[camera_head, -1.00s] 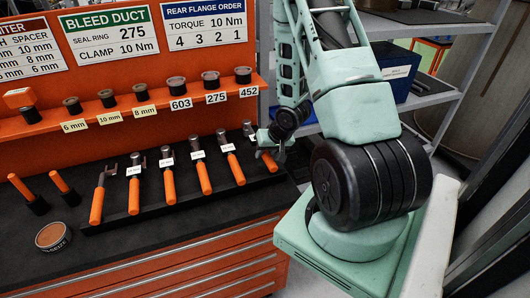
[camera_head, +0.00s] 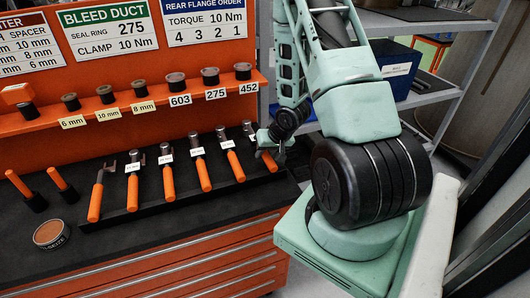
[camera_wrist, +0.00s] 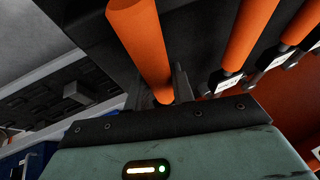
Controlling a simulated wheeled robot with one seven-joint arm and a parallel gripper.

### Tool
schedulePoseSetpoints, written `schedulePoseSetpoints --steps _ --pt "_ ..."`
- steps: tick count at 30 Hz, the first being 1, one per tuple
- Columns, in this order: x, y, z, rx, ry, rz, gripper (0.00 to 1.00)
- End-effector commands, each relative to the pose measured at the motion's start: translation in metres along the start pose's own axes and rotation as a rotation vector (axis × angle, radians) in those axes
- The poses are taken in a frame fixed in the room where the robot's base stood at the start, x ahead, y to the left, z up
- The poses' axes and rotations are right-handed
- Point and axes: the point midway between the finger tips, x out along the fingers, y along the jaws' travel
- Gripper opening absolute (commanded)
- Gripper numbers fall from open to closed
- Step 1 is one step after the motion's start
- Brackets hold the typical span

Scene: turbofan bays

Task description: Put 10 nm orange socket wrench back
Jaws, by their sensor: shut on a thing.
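My gripper (camera_head: 272,146) is at the right end of the wrench row in the head view. It is shut on an orange-handled wrench (camera_head: 269,161). In the wrist view the orange handle (camera_wrist: 142,42) lies between the two dark fingers (camera_wrist: 160,88). The held wrench's head and label are hidden, so its torque value cannot be read. Several other orange-handled wrenches (camera_head: 203,175) with small white labels lie side by side in a black rack (camera_head: 150,211) to the left. Whether the held wrench touches the rack is unclear.
Sockets (camera_head: 176,84) stand on the orange shelf behind, above number labels. Two short orange-handled tools (camera_head: 62,185) and a round tin (camera_head: 50,232) are at the left of the black worktop. A grey shelf unit with a blue bin (camera_head: 393,70) stands behind my arm.

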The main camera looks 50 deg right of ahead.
Motion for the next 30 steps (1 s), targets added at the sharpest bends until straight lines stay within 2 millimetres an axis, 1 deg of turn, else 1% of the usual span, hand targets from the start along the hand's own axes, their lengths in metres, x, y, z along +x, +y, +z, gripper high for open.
schedulePoseSetpoints --steps 10,11,12,13,14,23,26,30 --pt "0.005 0.001 0.002 0.000 0.001 -0.001 0.00" --pt "0.005 0.001 0.002 0.000 0.001 0.000 0.27" --pt "0.004 0.001 0.001 0.000 0.001 0.000 0.38" --pt "0.004 0.001 0.001 0.000 0.001 0.000 0.47" --pt "0.004 0.001 0.002 0.000 0.001 0.000 0.50" --pt "0.003 0.001 0.002 0.000 -0.001 0.000 0.50" --pt "-0.003 0.002 0.001 0.001 0.002 0.000 0.50" --pt "-0.022 0.002 0.001 0.001 0.004 0.001 0.50"
